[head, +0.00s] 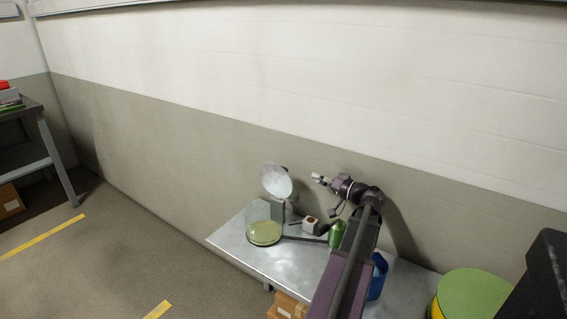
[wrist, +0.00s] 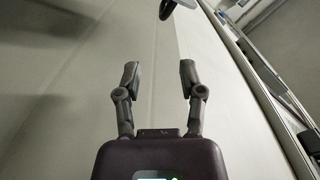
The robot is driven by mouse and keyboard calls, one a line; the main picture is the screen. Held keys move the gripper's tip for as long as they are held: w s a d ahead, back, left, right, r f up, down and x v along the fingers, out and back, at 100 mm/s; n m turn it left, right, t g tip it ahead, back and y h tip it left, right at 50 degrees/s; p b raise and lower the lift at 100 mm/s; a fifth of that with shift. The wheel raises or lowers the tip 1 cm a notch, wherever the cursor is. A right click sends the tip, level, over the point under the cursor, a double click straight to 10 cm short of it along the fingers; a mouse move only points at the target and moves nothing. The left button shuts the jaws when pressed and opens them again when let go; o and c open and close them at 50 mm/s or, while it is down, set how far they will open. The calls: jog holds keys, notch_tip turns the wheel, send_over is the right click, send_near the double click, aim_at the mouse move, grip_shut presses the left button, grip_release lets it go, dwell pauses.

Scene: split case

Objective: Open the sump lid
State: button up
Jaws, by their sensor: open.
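The sump looks like a clear round vessel with yellow-green contents (head: 264,233) at the left end of the metal table. A pale round lid (head: 277,181) stands raised and steeply tilted above the vessel's back edge, so the vessel's top is uncovered. My gripper (head: 317,178) is to the right of the lid, apart from it, at about its height. In the wrist view my gripper (wrist: 160,72) has its fingers spread with nothing between them. A dark curved part with a pale face (wrist: 178,7) shows at the top edge there; I cannot tell what it is.
The metal table (head: 290,262) also holds a small white-and-brown block (head: 310,225), a green cone-shaped thing (head: 336,235) and a blue container (head: 378,277), partly behind my arm. A wall stands close behind. A green-topped drum (head: 470,294) is at the right. Open floor lies left.

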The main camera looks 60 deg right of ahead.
aim_at(287, 169)
jog(key=w, duration=1.4)
jog(key=shift+w+d, duration=0.15)
jog(key=shift+w, duration=0.2)
grip_shut()
